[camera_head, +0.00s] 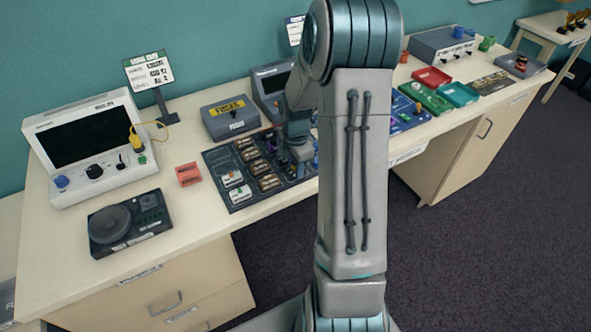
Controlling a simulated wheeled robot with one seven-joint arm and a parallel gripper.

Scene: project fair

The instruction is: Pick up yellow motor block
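I cannot make out a yellow motor block for certain. A yellow piece with a cable (136,140) rests against the front of the white instrument at left; it looks more like a plug or probe. Small yellowish items (576,18) stand on the far right table, too small to identify. A dark parts tray (214,160) holds several small components in rows. My gripper (302,156) points down over the right part of this tray, partly hidden by my arm. Its fingers are too small and covered to show whether they are open or hold anything.
A white instrument with a dark screen (84,136), a black dial unit (128,222), a red block (187,174) and a grey box with a yellow label (231,121) stand on the left.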

